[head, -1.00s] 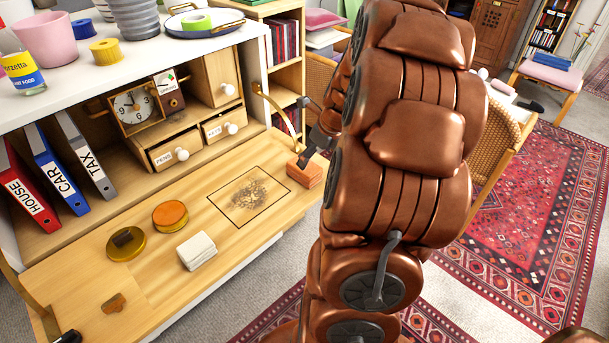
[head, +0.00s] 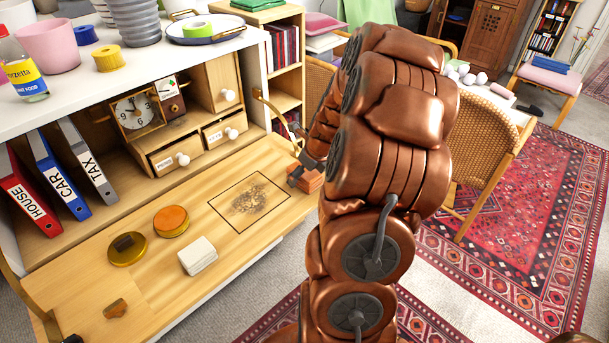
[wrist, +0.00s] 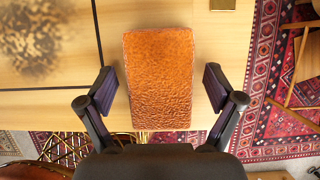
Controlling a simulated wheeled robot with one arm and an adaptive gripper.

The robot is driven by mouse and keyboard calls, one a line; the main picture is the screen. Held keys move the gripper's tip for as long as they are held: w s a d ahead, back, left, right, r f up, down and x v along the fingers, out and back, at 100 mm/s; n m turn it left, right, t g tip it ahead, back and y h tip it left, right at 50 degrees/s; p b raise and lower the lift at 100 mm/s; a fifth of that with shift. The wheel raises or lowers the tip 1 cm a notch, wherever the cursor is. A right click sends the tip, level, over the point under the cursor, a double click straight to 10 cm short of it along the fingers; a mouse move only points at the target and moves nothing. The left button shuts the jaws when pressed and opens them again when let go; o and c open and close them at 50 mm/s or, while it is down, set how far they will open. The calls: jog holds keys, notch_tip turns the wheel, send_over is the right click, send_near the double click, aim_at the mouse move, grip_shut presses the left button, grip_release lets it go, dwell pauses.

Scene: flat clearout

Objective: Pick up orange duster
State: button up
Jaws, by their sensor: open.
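The orange duster (wrist: 159,80) is a rectangular block in the wrist view, lying at the edge of the wooden desk flap. It sits between the two fingers of my open gripper (wrist: 159,90), with a small gap on each side. In the head view, the orange duster (head: 311,182) shows at the right end of the flap, partly hidden by my gripper (head: 298,174) and arm. I cannot tell from these views how far the fingers reach down its sides.
The flap (head: 130,285) also holds a white block (head: 198,256), an orange round tin (head: 171,221), an open tin (head: 127,249) and a small brown piece (head: 115,309). A dark smudge (head: 249,200) lies inside a drawn square. A wicker chair (head: 490,165) stands right of my arm.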

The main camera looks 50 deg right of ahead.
jog(key=c, duration=1.2)
jog(key=shift+r, duration=0.15)
jog(key=shift+c, duration=0.2)
jog(key=shift+r, duration=0.6)
jog(key=shift+a+r+b, duration=0.25)
jog(key=shift+r+b, duration=0.05)
jog(key=shift+r, duration=0.8)
jog(key=a, duration=0.5)
jog(key=a+r, duration=0.1)
jog(key=a, duration=0.4)
jog(key=a+b, duration=0.1)
jog(key=a, duration=0.4)
jog(key=shift+w+a+r, duration=0.15)
jog(key=shift+w+a, duration=0.05)
jog(key=shift+a, duration=0.05)
